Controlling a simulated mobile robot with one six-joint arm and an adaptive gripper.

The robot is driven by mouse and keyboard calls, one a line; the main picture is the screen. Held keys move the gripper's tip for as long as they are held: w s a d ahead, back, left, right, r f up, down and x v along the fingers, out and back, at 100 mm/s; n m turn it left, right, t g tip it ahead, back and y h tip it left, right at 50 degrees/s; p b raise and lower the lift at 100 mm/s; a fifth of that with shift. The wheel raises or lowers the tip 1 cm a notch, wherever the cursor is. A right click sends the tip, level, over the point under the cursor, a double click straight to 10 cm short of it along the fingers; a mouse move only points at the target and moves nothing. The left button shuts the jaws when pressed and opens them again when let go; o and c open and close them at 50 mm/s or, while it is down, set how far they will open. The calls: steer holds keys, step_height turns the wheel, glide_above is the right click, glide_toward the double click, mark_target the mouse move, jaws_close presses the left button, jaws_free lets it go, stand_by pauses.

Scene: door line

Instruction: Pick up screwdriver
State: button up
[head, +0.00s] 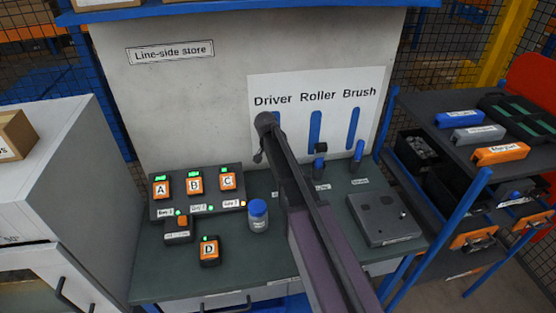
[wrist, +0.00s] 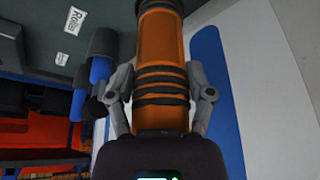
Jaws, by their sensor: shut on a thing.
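The screwdriver shows in the wrist view as a thick orange handle (wrist: 160,45) with black bands. My gripper (wrist: 162,90) is shut on this handle, one finger on each side. The handle's upper end runs out of the wrist view, and its tip does not show. In the head view my dark arm crosses the middle of the bench and hides the gripper and the screwdriver.
The white back panel (head: 317,82) reads Driver, Roller, Brush and has blue tool outlines. A blue-capped jar (head: 258,216), orange lettered units (head: 195,183) and a grey box (head: 385,216) stand on the green bench (head: 165,285). A shelf rack (head: 470,146) is at right.

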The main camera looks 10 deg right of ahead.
steer(key=shift+w+r, duration=0.1)
steer(key=shift+r, duration=0.1)
step_height(320, 180, up, 10)
steer(key=p, duration=1)
steer(key=shift+f, duration=0.35)
stand_by(0.6)
